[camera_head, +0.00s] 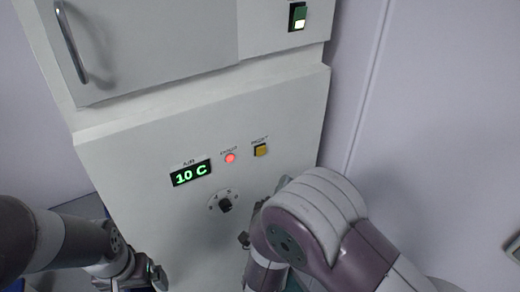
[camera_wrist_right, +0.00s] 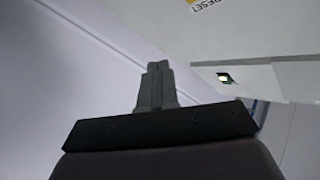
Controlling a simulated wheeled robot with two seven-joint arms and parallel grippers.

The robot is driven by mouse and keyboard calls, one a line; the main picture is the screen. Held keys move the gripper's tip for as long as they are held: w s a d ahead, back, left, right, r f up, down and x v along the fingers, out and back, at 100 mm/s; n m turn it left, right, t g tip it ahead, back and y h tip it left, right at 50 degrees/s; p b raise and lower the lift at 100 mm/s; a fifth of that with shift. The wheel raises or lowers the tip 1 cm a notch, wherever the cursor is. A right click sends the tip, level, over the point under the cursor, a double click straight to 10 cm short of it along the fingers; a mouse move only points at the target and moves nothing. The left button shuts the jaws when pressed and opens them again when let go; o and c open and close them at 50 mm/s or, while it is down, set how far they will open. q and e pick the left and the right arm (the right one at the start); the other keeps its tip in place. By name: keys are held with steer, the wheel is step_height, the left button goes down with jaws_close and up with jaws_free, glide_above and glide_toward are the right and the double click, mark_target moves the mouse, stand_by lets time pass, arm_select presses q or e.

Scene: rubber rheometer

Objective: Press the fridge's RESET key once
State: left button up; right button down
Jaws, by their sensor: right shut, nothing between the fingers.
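The fridge's yellow RESET key (camera_head: 261,150) sits on the pale front panel, right of a lit red lamp. Its label is small in the head view. In the right wrist view the word RESET (camera_wrist_right: 207,5) shows at the top edge, with only a sliver of yellow beside it. My right gripper (camera_head: 256,215) is below the key in the head view, partly hidden by my own arm. In the wrist view its fingers (camera_wrist_right: 157,68) are together, empty and apart from the key. My left gripper (camera_head: 155,278) is low at the left; its jaw opening is unclear.
The panel (camera_head: 130,170) also carries a green "10 C" display (camera_head: 191,173), a round red lamp (camera_head: 230,158) and a black knob (camera_head: 225,205). A plain wall (camera_head: 430,100) stands to the right.

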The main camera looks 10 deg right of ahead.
mark_target(261, 151)
arm_select(q)
steer(key=shift+w+d+f+b, duration=0.1)
steer(key=shift+d+f+b, duration=0.35)
steer(key=shift+f+b, duration=0.35)
arm_select(e)
steer(key=w+a, duration=0.2)
steer(key=w, duration=0.6)
steer(key=shift+w+f, duration=0.15)
steer(key=shift+w, duration=0.1)
arm_select(q)
steer(key=shift+f, duration=0.1)
stand_by(1.2)
steer(key=shift+f+b, duration=0.2)
steer(key=shift+b, duration=0.1)
arm_select(e)
steer(key=shift+w+a, duration=0.2)
steer(key=shift+w, duration=0.2)
